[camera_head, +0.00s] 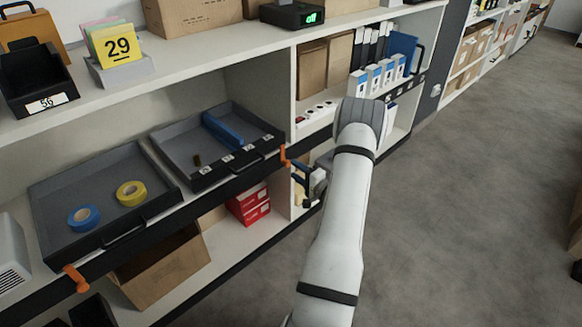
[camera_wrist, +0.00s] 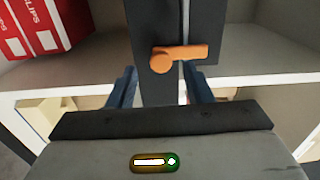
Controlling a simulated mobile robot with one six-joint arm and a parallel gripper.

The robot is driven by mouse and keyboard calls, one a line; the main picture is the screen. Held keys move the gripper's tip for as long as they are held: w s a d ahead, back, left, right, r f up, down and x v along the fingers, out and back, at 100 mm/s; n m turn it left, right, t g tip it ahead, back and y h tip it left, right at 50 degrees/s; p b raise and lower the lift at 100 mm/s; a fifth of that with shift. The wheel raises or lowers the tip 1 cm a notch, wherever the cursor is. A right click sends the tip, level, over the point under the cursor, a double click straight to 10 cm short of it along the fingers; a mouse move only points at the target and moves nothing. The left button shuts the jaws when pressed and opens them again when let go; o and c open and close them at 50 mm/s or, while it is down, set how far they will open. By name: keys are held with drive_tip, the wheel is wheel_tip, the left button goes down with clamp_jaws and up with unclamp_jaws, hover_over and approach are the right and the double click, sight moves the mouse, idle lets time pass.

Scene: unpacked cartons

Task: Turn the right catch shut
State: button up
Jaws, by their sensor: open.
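The right catch (camera_head: 284,155) is a small orange lever at the right end of the dark rail in front of the drawers. In the wrist view the catch (camera_wrist: 180,56) has a round end at left, with its arm pointing right across a narrow gap. My gripper (camera_head: 302,180) is beside the catch in the head view. In the wrist view my gripper (camera_wrist: 160,82) is open, with one dark blue finger on each side, just short of the catch. Nothing is held between the fingers. Whether a finger touches the catch cannot be told.
A second orange catch (camera_head: 76,279) is at the rail's left end. Grey drawers (camera_head: 70,187) hold tape rolls and a blue item. Red boxes (camera_head: 250,205) stand below, near my gripper. A shelf upright (camera_head: 289,95) is close by. The floor at right is clear.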

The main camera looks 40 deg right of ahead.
drive_tip(key=s, duration=0.4)
drive_tip(key=shift+s+d+p, duration=0.2)
drive_tip(key=shift+p, duration=0.2)
drive_tip(key=a+r+n+g+y+p, duration=1)
drive_tip(key=a+r+g+p, duration=0.25)
drive_tip(key=a+r, duration=1.6)
drive_tip(key=s+a+r+n+g+h+p, duration=0.3)
drive_tip(key=s+a+r+n+g+p, duration=0.15)
drive_tip(key=s+a+r+p, duration=0.5)
drive_tip(key=s+r+n+h+p, duration=0.1)
drive_tip(key=s+r+h+p, duration=0.3)
drive_tip(key=r, duration=0.4)
drive_tip(key=s+r+n+t+h+p, duration=0.1)
drive_tip(key=s+r+h+p, duration=0.3)
drive_tip(key=r, duration=0.4)
drive_tip(key=shift+s+d+r+t+p, duration=0.3)
drive_tip(key=shift+s+p, duration=0.1)
drive_tip(key=shift+s, duration=0.4)
